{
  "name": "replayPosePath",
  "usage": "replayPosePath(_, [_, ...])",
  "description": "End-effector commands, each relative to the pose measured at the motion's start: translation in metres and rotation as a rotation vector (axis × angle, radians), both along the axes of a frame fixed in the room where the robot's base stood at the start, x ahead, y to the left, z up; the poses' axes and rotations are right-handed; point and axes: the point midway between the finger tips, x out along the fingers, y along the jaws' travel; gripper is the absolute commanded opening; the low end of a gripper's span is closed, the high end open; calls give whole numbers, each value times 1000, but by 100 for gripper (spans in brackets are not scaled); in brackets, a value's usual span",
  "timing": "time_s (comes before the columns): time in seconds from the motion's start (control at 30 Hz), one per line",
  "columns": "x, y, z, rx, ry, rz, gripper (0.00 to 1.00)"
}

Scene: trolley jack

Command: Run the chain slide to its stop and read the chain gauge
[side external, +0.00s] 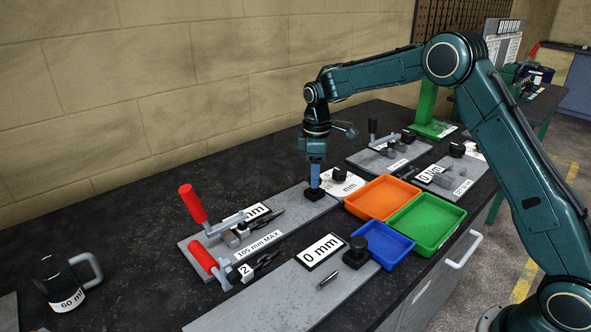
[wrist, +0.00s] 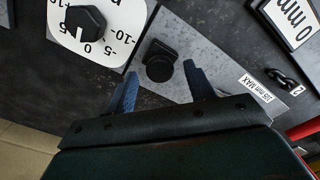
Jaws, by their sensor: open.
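My gripper (side external: 315,184) is open and points down at a black knob (side external: 313,195) on the far end of a grey plate (side external: 290,214) labelled 105 mm MAX. In the wrist view the blue fingers of my gripper (wrist: 160,71) stand on either side of the black knob (wrist: 159,68); contact cannot be told. A readout (side external: 256,211) on this plate ends in "mm"; its number is hidden. A dark chain (side external: 265,262) lies by a tag marked 2.
Red-handled clamps (side external: 194,204) stand at the left end. A white dial (side external: 345,184) sits just beyond my gripper. Orange (side external: 375,194), green (side external: 426,222) and blue (side external: 381,245) trays lie right. A mug (side external: 62,284) stands front left. Bare black bench lies around it.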

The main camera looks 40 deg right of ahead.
Motion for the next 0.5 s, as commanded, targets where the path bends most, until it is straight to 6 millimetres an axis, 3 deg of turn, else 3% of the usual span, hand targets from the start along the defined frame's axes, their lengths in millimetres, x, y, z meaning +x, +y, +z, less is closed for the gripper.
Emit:
replayPosePath(0.47, [0, 0, -10, 0, 0, 0, 54])
replayPosePath(0.5, [0, 0, -10, 0, 0, 0, 46])
